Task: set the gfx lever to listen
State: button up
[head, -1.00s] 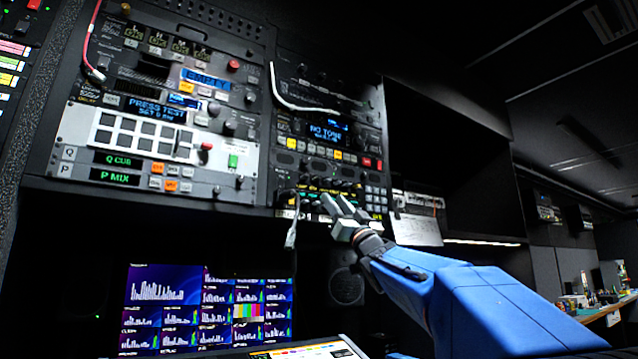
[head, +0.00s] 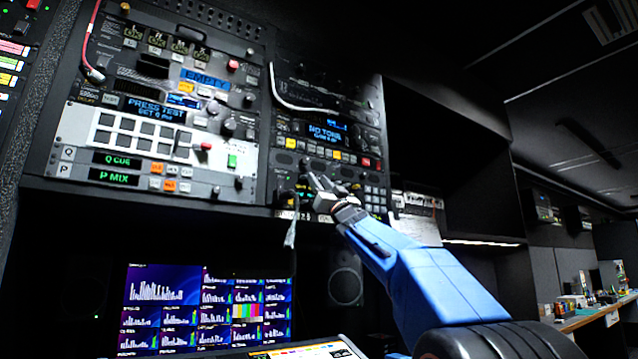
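My gripper (head: 309,177) is at the lower part of the right-hand rack column, in front of the intercom panel (head: 330,180) with its row of small levers and a keypad (head: 375,195). Its grey fingers point up and left toward the panel. The gap between the fingertips is too small to judge, and I cannot tell whether they touch anything. The gfx lever cannot be told apart by label at this size; the gripper covers part of the lever row.
A display reading NO TONE (head: 326,133) sits above the gripper. A white cable (head: 300,104) loops across the upper panel. Monitors (head: 205,305) glow below. An open dark shelf (head: 450,170) is at right.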

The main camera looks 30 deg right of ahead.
grip_shut()
jog(key=shift+r+g, duration=0.1)
jog(key=shift+g, duration=0.2)
jog(key=shift+r+g, duration=0.15)
jog(key=shift+g, duration=0.25)
jog(key=shift+s+a+r+g, duration=0.1)
jog(key=shift+r+g, duration=0.2)
jog(key=shift+g, duration=0.4)
jog(key=shift+r+g, duration=0.3)
jog(key=shift+g, duration=0.8)
